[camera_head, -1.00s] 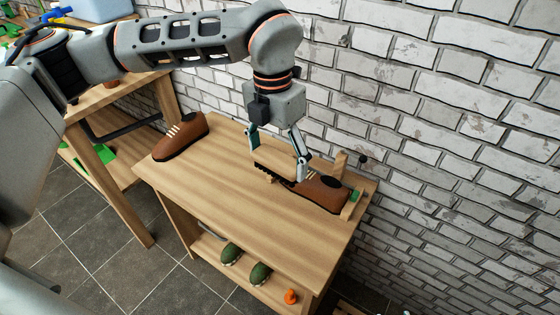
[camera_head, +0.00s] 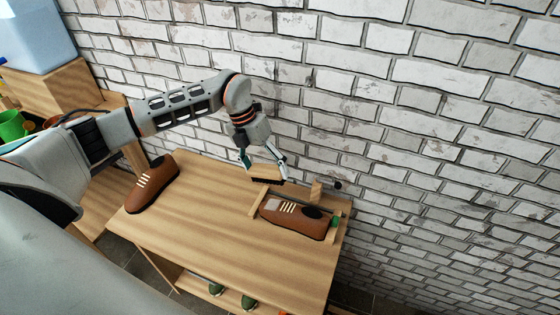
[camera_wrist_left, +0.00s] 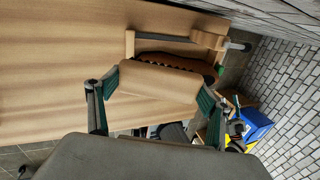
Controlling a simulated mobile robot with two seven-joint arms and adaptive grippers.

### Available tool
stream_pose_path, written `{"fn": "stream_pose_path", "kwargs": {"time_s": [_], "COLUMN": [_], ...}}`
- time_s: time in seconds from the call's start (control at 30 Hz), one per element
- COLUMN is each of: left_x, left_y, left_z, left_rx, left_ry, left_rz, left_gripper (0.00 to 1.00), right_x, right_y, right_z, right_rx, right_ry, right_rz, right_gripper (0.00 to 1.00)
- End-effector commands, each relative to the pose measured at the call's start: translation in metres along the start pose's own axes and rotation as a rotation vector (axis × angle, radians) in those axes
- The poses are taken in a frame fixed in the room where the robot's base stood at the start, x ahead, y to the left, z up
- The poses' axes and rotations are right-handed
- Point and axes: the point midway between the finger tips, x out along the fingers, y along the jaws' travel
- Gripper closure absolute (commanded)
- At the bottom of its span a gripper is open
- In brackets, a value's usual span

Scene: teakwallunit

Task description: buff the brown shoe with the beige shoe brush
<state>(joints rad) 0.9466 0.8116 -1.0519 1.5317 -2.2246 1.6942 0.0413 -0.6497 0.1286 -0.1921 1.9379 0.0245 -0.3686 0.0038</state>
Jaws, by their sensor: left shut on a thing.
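My left gripper (camera_head: 264,167) is shut on the beige shoe brush (camera_head: 266,174), its dark bristles facing down. A brown shoe (camera_head: 285,220) with pale laces lies in a wooden holder (camera_head: 258,201) at the right of the table. The brush is above and behind the shoe in the head view, with a gap showing between them. In the left wrist view the brush (camera_wrist_left: 158,84) sits between both fingers (camera_wrist_left: 158,90) and hides most of the shoe. A second brown shoe (camera_head: 152,186) stands at the table's left end. My right gripper is not in view.
The wooden table (camera_head: 205,225) is bare between the two shoes. A white brick wall (camera_head: 430,130) runs close behind it. Green footwear (camera_head: 248,301) lies on the lower shelf.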

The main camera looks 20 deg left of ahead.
Motion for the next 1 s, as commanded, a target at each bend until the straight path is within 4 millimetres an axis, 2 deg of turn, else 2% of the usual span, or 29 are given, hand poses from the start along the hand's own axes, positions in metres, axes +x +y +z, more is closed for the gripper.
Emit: {"fn": "stream_pose_path", "kwargs": {"time_s": [0.13,0.37,0.67,0.83,1.0], "left_x": [0.002,0.011,0.040,0.056,0.064], "left_y": [0.009,0.011,0.010,0.010,0.009], "left_z": [-0.002,-0.002,-0.002,-0.002,-0.002], "left_rx": [-0.013,-0.013,-0.013,-0.013,-0.012], "left_ry": [-0.004,-0.005,-0.004,-0.003,-0.004], "left_rz": [-0.010,-0.011,-0.012,-0.012,-0.011], "left_gripper": [0.39,0.39,0.39,0.39,0.39], "right_x": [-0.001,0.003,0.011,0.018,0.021], "right_y": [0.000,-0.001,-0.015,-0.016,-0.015], "right_z": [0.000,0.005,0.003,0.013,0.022], "right_rx": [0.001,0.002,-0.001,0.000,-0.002], "right_ry": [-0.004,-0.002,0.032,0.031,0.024], "right_rz": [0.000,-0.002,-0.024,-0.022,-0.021], "right_gripper": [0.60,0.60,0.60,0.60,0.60]}}
